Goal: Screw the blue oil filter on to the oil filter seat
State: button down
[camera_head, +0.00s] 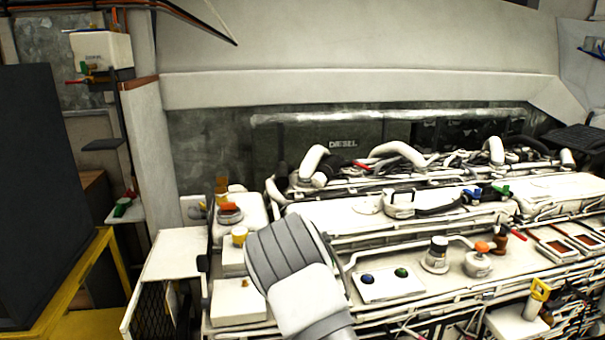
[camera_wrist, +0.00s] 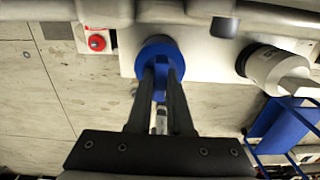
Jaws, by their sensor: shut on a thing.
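The blue oil filter (camera_wrist: 158,47) is in the upper middle of the wrist view. It is round, with its near end toward the camera. My gripper (camera_wrist: 161,75) has its two black fingers closed on the filter. The filter is in front of a pale panel (camera_wrist: 130,65) at the top of the view. The oil filter seat cannot be made out, and I cannot tell whether the filter touches it. In the head view my arm shows at the lower middle, and neither the gripper nor the filter can be seen.
A blue object (camera_wrist: 275,128) stands lower right. A white engine (camera_head: 340,215) fills the head view's middle and right.

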jog(key=shift+s+a+f+m+p, duration=0.1)
jog(key=shift+s+f+m+p, duration=0.1)
jog(key=shift+m+p, duration=1)
jog(key=shift+s+f+m+p, duration=0.15)
jog(key=shift+m+p, duration=0.55)
jog(key=shift+m, duration=0.9)
jog(key=shift+w, duration=0.1)
jog(key=c, duration=0.8)
grip_release()
jog(key=shift+o, duration=0.2)
jog(key=r+p, duration=0.3)
jog(key=r, duration=0.1)
jog(key=shift+w, duration=0.2)
jog(key=shift+r+p, duration=2.35)
jog(key=shift+r, duration=0.35)
